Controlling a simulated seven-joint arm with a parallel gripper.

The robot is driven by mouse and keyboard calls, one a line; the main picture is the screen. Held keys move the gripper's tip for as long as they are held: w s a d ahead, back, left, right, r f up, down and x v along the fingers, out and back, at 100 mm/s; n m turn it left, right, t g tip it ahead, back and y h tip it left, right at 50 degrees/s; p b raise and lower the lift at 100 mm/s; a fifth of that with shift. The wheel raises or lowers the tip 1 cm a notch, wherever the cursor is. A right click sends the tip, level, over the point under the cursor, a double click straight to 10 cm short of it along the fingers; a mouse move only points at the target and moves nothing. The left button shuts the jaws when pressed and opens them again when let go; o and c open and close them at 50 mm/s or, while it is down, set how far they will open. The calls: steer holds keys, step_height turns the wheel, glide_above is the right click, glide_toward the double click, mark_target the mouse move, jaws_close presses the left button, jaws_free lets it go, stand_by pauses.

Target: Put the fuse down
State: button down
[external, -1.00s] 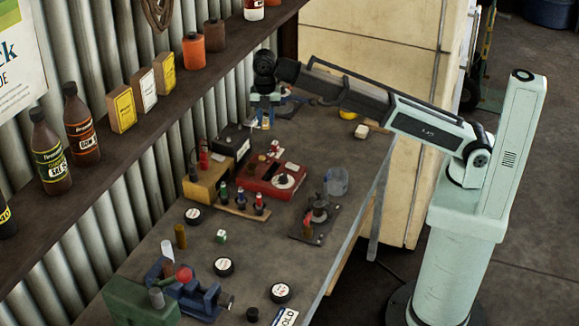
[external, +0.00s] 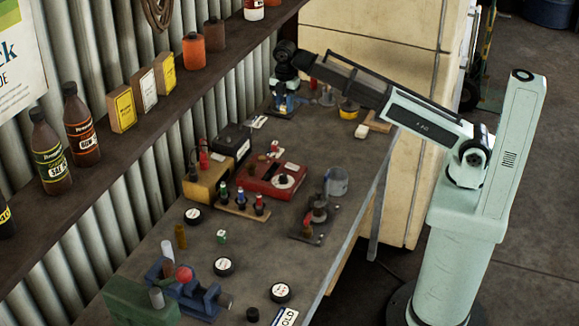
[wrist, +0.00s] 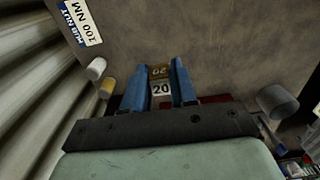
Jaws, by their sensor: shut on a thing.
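The fuse (wrist: 161,88) is a small block with a tan upper part and a white "20" label. In the wrist view it sits between the two blue fingers of my gripper (wrist: 156,84), which is shut on it. In the external view my gripper (external: 284,103) points down at the far end of the workbench (external: 262,232), close over a dark item. The fuse is hard to make out there, and I cannot tell whether it touches anything below.
A red device (external: 274,180), a black box (external: 233,139) and a yellow box (external: 208,181) stand nearer on the bench. A yellow round item (external: 348,110) and a wooden piece (external: 376,124) lie right of my gripper. The shelf (external: 150,122) runs along the left wall.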

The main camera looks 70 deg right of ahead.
mark_target(285, 137)
steer(key=shift+f, duration=5.45)
steer(key=shift+f, duration=0.1)
steer(key=c, duration=0.9)
jaws_free()
step_height(285, 137, up, 12)
steer(key=shift+r, duration=0.1)
